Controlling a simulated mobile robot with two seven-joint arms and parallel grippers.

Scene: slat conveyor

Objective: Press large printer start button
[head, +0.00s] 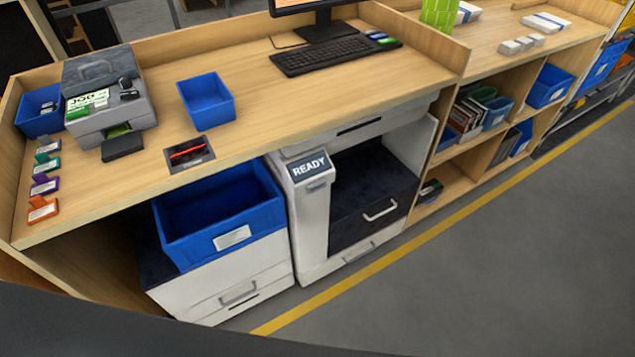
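The large printer (312,225) stands under the counter at the middle of the head view. It is a white machine with a dark open bay, and a display (309,168) on its front column reads "READY". A small light strip or key sits just below the display, too small to tell if it is the start button. Neither of my grippers is in view.
The wooden counter (300,105) overhangs the printer. A blue bin (232,236) on a white drawer unit stands left of it. A small label printer (105,100), blue tray (207,100) and keyboard (335,55) sit on top. The floor (460,260) in front is clear.

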